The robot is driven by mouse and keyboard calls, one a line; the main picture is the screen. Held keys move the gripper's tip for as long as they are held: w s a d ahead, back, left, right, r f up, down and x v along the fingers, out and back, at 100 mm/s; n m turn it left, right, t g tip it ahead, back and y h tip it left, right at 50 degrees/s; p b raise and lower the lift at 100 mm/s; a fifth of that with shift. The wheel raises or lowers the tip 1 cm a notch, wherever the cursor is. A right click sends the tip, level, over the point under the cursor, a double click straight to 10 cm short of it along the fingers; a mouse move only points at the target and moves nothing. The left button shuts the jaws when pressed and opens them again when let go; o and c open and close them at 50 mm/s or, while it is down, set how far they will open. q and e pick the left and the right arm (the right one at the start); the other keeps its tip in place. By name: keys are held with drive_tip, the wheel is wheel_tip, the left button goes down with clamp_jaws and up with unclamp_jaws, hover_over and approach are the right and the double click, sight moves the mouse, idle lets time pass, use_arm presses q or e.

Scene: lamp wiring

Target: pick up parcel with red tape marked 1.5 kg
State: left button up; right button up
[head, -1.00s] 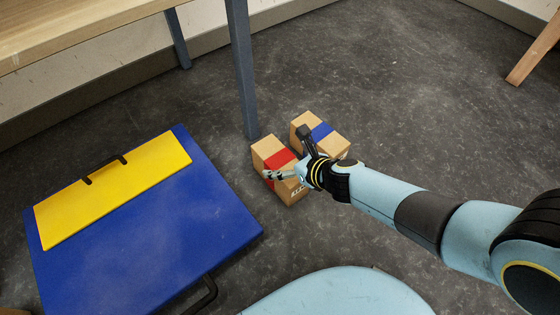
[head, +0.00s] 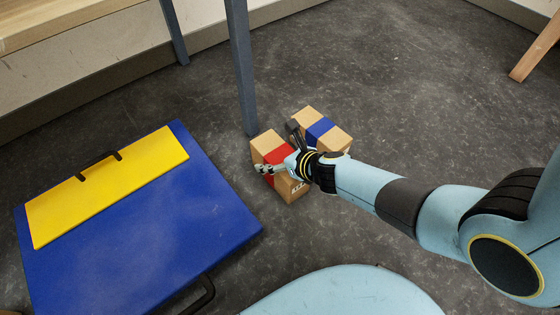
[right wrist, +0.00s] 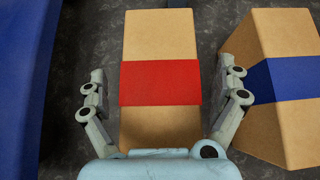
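The parcel with red tape (head: 267,146) is a brown box on the floor beside a grey post; its marking is partly hidden and I cannot read it. In the right wrist view the red-taped parcel (right wrist: 160,40) lies between the spread fingers of my right gripper (right wrist: 162,86), with a gap on each side. In the head view my right gripper (head: 277,150) is over the parcel and hides part of it. It is open and holds nothing. My left gripper is not in view.
A parcel with blue tape (head: 335,137) stands close on the right and also shows in the right wrist view (right wrist: 270,120). A blue panel (head: 130,250) with a yellow strip (head: 110,190) lies left. The grey post (head: 241,70) stands just behind.

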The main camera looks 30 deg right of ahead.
drive_tip(key=c, duration=1.6)
drive_tip(key=shift+w+r, duration=0.1)
